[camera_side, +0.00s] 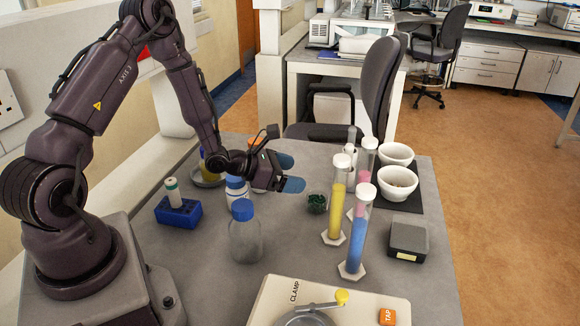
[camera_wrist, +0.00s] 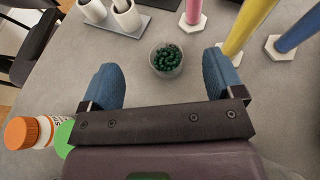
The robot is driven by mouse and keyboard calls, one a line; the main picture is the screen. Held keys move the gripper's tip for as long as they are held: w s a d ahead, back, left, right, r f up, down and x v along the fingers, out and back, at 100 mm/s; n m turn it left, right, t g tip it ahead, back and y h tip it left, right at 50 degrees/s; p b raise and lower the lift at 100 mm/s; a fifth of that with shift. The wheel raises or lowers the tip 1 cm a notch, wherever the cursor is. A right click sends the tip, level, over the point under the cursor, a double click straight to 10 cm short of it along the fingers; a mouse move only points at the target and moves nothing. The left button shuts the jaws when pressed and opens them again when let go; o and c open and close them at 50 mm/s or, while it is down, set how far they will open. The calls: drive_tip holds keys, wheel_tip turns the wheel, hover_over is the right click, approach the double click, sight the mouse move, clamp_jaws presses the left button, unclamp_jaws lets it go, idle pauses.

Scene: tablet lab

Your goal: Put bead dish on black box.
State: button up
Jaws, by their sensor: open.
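The bead dish (camera_side: 317,203), a small clear dish of dark green beads, stands on the grey bench. It also shows in the wrist view (camera_wrist: 166,62), ahead of and between the blue fingertips, with bare bench around it. My gripper (camera_side: 291,173) is open and empty, above the bench and a little left of the dish in the side view. Its two blue fingers are spread wide in the wrist view (camera_wrist: 160,72). The black box (camera_side: 408,238), small with a dark grey top and a yellow label, sits at the right of the bench. The wrist view does not show it.
Tall tubes with yellow (camera_side: 337,205), blue (camera_side: 357,240) and pink contents stand between the dish and the box. Two white bowls (camera_side: 398,186) are behind the box. A blue-capped bottle (camera_side: 244,235) and a clamp plate (camera_side: 375,305) are nearer the camera.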

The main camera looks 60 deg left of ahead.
drive_tip(key=s+d+r+m+g+h, duration=0.3)
drive_tip(key=s+d+r+m+g, duration=0.1)
drive_tip(key=d+r+m, duration=0.4)
drive_tip(key=s+d+r+m+g+h, duration=0.35)
drive_tip(key=d+r+m, duration=0.35)
drive_tip(key=r+m, duration=0.25)
drive_tip(key=s+a+r+m+y, duration=0.1)
drive_tip(key=s+r+m+y, duration=0.2)
drive_tip(key=s+m+y, duration=0.2)
drive_tip(key=s+a+r+m+y, duration=0.2)
drive_tip(key=s+r+m+y, duration=0.2)
drive_tip(key=s+m, duration=0.6)
drive_tip(key=shift+r+y, duration=0.2)
drive_tip(key=shift+y, duration=0.15)
drive_tip(key=shift+o, duration=0.4)
drive_tip(key=shift+s+a+r+y, duration=0.2)
drive_tip(key=shift+a+r+y, duration=0.1)
drive_tip(key=shift+a, duration=0.15)
drive_tip(key=shift+f, duration=0.15)
